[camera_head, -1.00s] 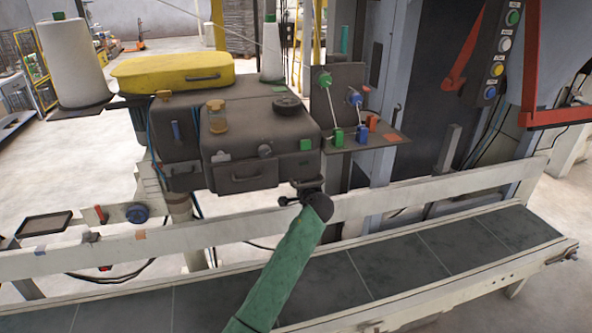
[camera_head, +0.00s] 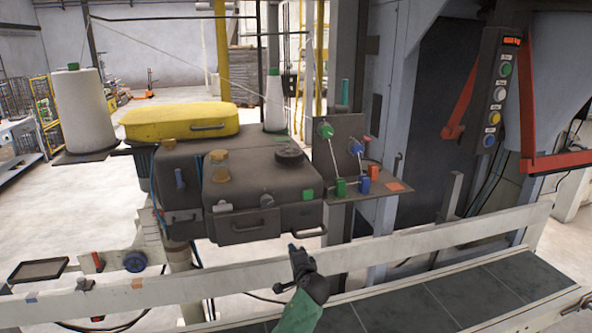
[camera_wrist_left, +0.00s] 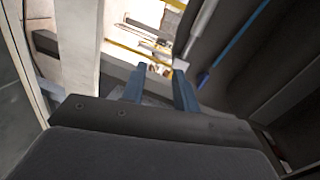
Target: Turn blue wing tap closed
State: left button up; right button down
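Two blue parts sit on the dark bracket at the right of the machine: an upper blue tap-like knob (camera_head: 355,147) on the upright plate and a blue block (camera_head: 363,185) on the shelf below. They are too small to tell the wing's angle. A green knob (camera_head: 326,130) and green block (camera_head: 340,187) stand left of them. My left gripper (camera_head: 294,250) is below and left of the bracket, under the machine body and apart from the blue parts. In the left wrist view its two fingers (camera_wrist_left: 158,88) are spread with nothing between them. My right gripper is not in view.
The dark sewing machine body (camera_head: 245,195) with front handles is just above my left gripper. A pale rail (camera_head: 420,243) and dark conveyor (camera_head: 440,305) run in front. A blue round knob (camera_head: 135,261) is at lower left. A button panel (camera_head: 497,85) hangs at right.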

pick_arm(q)
jog(key=s+a+f+n+g+h, duration=0.1)
jog(key=s+a+f+n+g, duration=0.3)
jog(key=s+f, duration=0.95)
jog(key=s+a+f+n+g+h, duration=0.15)
jog(key=s+a+f+g, duration=0.35)
jog(key=s+f, duration=0.85)
jog(key=s+a+f+n+g+h, duration=0.1)
jog(key=s+f, duration=0.3)
jog(key=s, duration=0.5)
jog(key=s+a+f+n+g+h, duration=0.1)
jog(key=s+f, duration=0.4)
jog(key=s, duration=0.5)
jog(key=s+a+f+n+g+h, duration=0.1)
jog(key=s+a+f+n+g, duration=0.2)
jog(key=s, duration=0.6)
jog(key=shift+s+a+f+n, duration=0.3)
jog(key=shift+a+f+n, duration=0.25)
jog(key=shift+a+f, duration=0.4)
